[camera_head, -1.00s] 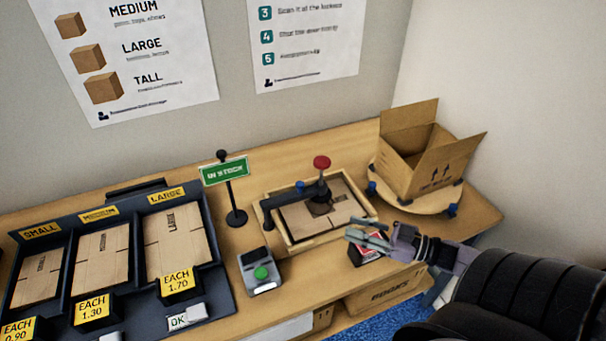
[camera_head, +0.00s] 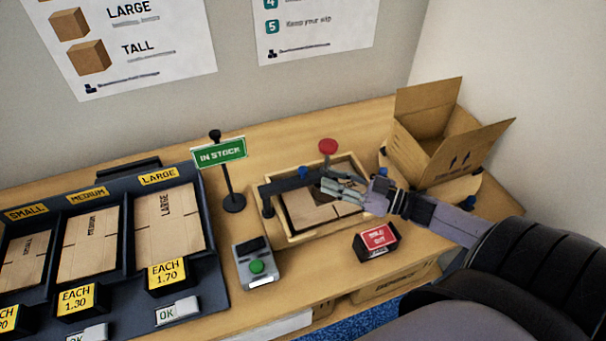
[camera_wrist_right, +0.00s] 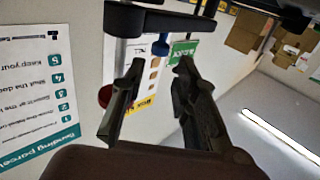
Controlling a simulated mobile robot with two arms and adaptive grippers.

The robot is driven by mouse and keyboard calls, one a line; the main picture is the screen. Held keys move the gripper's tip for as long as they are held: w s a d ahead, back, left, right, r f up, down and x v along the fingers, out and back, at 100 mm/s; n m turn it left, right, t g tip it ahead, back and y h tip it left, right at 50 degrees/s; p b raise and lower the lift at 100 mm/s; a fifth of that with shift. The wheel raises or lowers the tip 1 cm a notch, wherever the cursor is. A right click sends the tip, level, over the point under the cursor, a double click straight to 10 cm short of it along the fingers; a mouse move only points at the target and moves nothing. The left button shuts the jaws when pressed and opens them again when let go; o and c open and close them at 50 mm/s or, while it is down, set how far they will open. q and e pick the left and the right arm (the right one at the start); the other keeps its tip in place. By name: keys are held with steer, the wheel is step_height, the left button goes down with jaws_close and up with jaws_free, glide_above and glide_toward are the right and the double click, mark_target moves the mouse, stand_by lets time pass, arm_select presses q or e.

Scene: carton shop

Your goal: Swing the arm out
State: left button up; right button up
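The black swing arm (camera_head: 290,183) lies across a shallow wooden tray (camera_head: 296,239) holding a flat carton. A red knob (camera_head: 327,146) stands at the arm's right end. The knob also shows partly behind a finger in the right wrist view (camera_wrist_right: 104,96). My right gripper (camera_head: 330,184) is over the tray, just below the knob and near the arm's right end. In the right wrist view its two fingers (camera_wrist_right: 161,63) stand apart with nothing clearly between them. I cannot tell whether it touches the arm. My left gripper is not in view.
An open carton (camera_head: 436,150) stands on a round board behind my right forearm. A red-labelled box (camera_head: 376,241) lies in front of the tray. A card terminal (camera_head: 256,264) and IN STOCK sign (camera_head: 219,152) stand left, beside a carton rack (camera_head: 211,240).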

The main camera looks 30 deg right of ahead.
mark_target(307, 171)
steer(key=b+x, duration=0.3)
steer(key=x, duration=0.4)
steer(key=shift+w+a, duration=0.2)
steer(key=shift+w, duration=0.1)
steer(key=shift+w+a, duration=0.25)
steer(key=shift+w, duration=0.2)
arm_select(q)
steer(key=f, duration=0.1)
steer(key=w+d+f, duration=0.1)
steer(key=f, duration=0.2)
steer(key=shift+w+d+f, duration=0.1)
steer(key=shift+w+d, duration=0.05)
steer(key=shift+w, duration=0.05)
arm_select(e)
steer(key=shift+c, duration=0.4)
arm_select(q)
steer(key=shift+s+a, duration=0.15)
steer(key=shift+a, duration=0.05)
arm_select(e)
jaws_close()
